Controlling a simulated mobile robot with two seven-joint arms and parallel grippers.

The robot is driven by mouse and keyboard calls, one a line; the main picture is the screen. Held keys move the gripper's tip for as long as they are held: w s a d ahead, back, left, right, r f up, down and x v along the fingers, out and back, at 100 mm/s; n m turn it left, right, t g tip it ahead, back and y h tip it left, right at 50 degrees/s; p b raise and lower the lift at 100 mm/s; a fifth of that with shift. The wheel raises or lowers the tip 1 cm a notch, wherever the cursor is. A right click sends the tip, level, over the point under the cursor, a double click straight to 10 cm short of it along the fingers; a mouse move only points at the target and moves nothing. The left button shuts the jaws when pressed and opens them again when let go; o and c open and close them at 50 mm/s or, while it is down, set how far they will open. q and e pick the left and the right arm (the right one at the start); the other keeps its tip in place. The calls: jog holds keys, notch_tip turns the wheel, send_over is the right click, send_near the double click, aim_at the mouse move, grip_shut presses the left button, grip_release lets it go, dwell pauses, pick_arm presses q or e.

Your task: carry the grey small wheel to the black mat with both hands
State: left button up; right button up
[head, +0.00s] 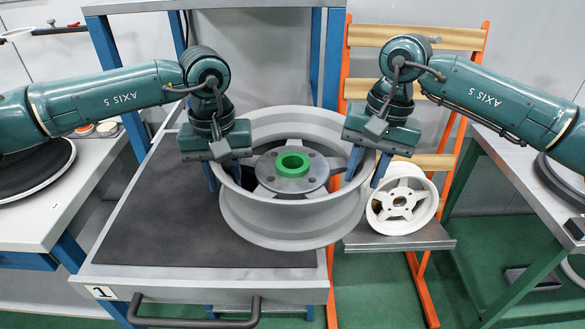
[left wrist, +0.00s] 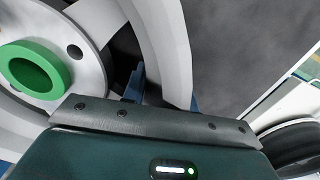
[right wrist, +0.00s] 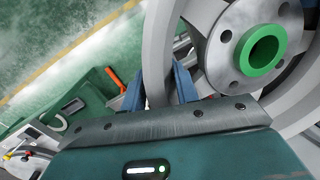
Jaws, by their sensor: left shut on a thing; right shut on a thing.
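The grey wheel (head: 290,218) with a green ring (head: 292,164) at its hub is held between my two grippers, its open face up. It overlaps the right part of the black mat (head: 165,205) and reaches past the table's right edge in the head view. My left gripper (head: 223,174) is shut on the wheel's left rim. My right gripper (head: 367,169) is shut on its right rim. The left wrist view shows the rim (left wrist: 165,50) between blue fingers; the right wrist view shows the opposite rim (right wrist: 157,55). The wheel hides part of the mat.
A white wheel (head: 402,205) rests on the shelf (head: 400,238) of an orange rack, right of the held wheel. Blue posts (head: 104,45) stand behind the mat's table. Side tables stand at left (head: 60,212) and right (head: 515,165). The mat's left and front are clear.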

aim_at(366, 155)
pick_arm(q)
grip_shut()
pick_arm(e)
grip_shut()
pick_arm(q)
jog(key=shift+r, duration=0.15)
pick_arm(e)
jog(key=shift+w+r, duration=0.1)
jog(key=shift+r, duration=0.1)
